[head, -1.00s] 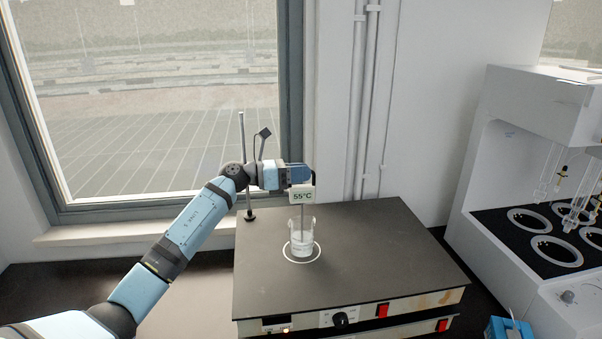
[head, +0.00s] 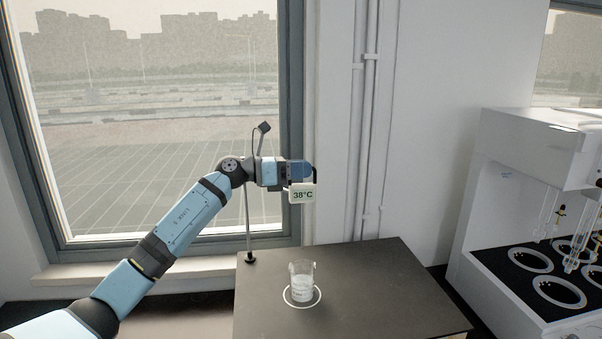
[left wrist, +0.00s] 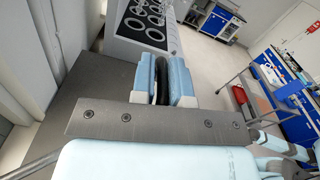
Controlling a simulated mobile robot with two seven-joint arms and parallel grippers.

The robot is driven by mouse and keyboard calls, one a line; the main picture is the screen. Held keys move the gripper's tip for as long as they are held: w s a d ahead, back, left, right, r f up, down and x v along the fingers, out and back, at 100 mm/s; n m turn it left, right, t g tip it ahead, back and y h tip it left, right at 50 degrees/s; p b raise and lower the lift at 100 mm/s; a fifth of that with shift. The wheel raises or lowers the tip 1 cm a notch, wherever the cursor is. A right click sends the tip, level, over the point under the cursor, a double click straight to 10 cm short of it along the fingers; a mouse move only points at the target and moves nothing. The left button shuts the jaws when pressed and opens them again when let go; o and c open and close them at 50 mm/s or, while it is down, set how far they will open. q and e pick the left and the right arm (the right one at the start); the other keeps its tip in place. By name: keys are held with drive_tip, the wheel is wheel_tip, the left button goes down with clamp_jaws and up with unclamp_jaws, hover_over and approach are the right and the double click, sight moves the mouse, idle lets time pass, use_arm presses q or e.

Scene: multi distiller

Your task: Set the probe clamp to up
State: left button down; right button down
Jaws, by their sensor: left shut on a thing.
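My left gripper (head: 306,172) is shut at the probe clamp on the stand, high above the beaker. In the left wrist view its two blue fingers (left wrist: 163,82) close on a black part (left wrist: 162,80), likely the clamp. A small white display (head: 303,194) reading 38°C hangs just below the fingers. The thin stand rod (head: 248,222) rises behind my arm from the back left corner of the hotplate. A glass beaker (head: 301,283) with clear liquid stands below the display; no probe stem is discernible in it. My right gripper is not in view.
The beaker stands inside a white ring on the dark hotplate top (head: 385,285). A white distiller unit (head: 520,185) with glassware stands at the right. A window (head: 150,150) and wall pipes (head: 367,130) are behind. The air around the display is clear.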

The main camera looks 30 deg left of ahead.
use_arm(q)
drive_tip(key=c, duration=1.3)
unclamp_jaws()
drive_tip(key=shift+r, duration=0.35)
drive_tip(key=shift+o, duration=0.5)
drive_tip(key=shift+s+d, duration=0.1)
drive_tip(key=shift+s, duration=0.05)
drive_tip(key=shift+s+a+f, duration=0.15)
drive_tip(key=shift+a+f, duration=0.05)
drive_tip(key=shift+a, duration=0.2)
drive_tip(key=b+v, duration=0.4)
drive_tip(key=v, duration=0.9)
drive_tip(key=shift+s+r+b, duration=0.2)
drive_tip(key=shift+b, duration=0.2)
drive_tip(key=shift+d, duration=0.1)
